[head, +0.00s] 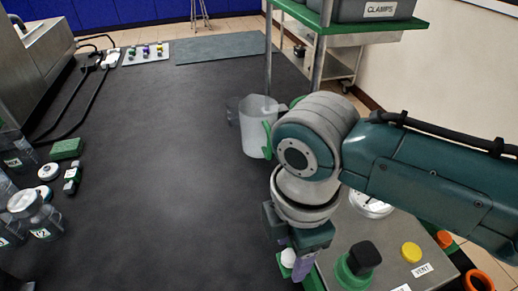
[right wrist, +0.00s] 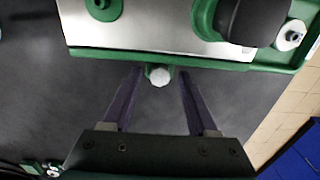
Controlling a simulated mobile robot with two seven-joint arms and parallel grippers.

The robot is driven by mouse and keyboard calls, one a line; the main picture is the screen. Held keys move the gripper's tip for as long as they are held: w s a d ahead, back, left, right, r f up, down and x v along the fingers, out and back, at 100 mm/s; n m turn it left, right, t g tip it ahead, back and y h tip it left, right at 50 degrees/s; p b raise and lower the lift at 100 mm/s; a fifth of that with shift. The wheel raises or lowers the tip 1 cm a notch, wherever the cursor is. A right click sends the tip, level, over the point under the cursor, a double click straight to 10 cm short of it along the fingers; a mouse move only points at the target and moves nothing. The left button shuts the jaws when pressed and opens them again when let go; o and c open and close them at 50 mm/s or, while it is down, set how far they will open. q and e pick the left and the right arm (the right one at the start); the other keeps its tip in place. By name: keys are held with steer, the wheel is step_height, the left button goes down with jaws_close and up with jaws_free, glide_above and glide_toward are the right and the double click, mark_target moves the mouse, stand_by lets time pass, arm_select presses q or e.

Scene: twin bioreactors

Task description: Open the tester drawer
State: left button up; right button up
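The tester is a metal-topped unit with green edging (right wrist: 200,59) in the right wrist view. A white knob (right wrist: 160,76) on a small green mount sticks out from its green edge. I cannot make out the drawer's outline. My right gripper (right wrist: 160,74) is open, with one purple finger on each side of the knob and a small gap on both sides. In the head view my right gripper (head: 294,264) is at the tester's left edge, and the white knob (head: 288,258) shows beside a finger. The arm hides part of the tester. My left gripper is not in view.
A clear jug (head: 258,128) with a green handle stands behind the arm. The tester top bears a black knob (head: 364,256) and a yellow cap (head: 411,252). Bottles (head: 36,212) stand at the left. The dark bench middle (head: 170,180) is clear.

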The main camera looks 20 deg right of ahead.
jaws_close()
stand_by(1.2)
